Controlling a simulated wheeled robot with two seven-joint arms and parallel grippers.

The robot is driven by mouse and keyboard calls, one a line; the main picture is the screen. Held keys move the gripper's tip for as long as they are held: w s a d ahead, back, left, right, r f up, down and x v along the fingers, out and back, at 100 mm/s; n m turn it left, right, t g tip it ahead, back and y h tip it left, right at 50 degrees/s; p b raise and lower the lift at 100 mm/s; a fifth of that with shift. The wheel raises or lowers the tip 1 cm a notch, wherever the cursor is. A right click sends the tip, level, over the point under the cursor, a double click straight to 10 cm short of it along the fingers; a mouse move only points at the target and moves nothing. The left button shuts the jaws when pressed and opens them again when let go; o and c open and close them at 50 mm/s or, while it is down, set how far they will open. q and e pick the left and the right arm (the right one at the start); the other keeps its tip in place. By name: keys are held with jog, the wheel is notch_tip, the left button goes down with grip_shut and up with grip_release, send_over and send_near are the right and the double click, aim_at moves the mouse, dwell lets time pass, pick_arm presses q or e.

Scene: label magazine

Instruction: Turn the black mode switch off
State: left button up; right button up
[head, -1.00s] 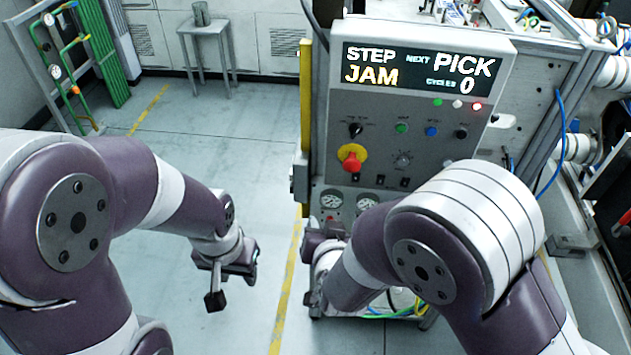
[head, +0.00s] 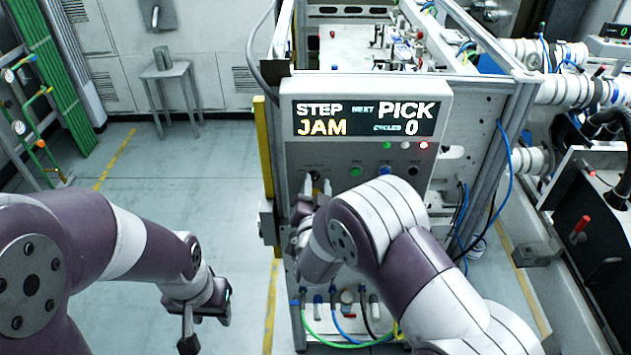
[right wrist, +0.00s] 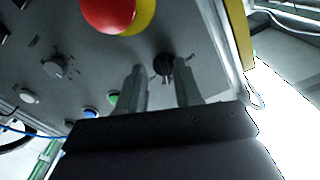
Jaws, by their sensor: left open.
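The black mode switch (right wrist: 163,64) is a round knob on the grey control panel (right wrist: 90,55). In the right wrist view it shows between and just beyond the two fingers of my right gripper (right wrist: 160,85). The fingers are apart, and I cannot tell whether they touch it. In the head view my right gripper (head: 317,186) is up at the panel face, with the switch (head: 315,176) dark between its fingertips. My left gripper (head: 207,322) is open and empty, low over the floor to the left of the panel.
The panel display (head: 365,118) reads STEP, JAM, NEXT PICK, CYCLES 0. A red lamp (head: 423,146) is lit. The red stop knob (right wrist: 107,12) on its yellow base is close to the fingers. Green (head: 356,171) and blue (head: 386,170) buttons sit right of the switch.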

jog(key=shift+s+a+r, duration=0.1)
jog(key=shift+s+a, duration=0.1)
jog(key=shift+a, duration=0.25)
jog(key=shift+c, duration=0.3)
jog(key=c, duration=0.5)
jog(key=shift+d, duration=0.2)
grip_shut()
pick_arm(q)
jog(key=shift+s+a, duration=0.25)
pick_arm(e)
jog(key=shift+a, duration=0.1)
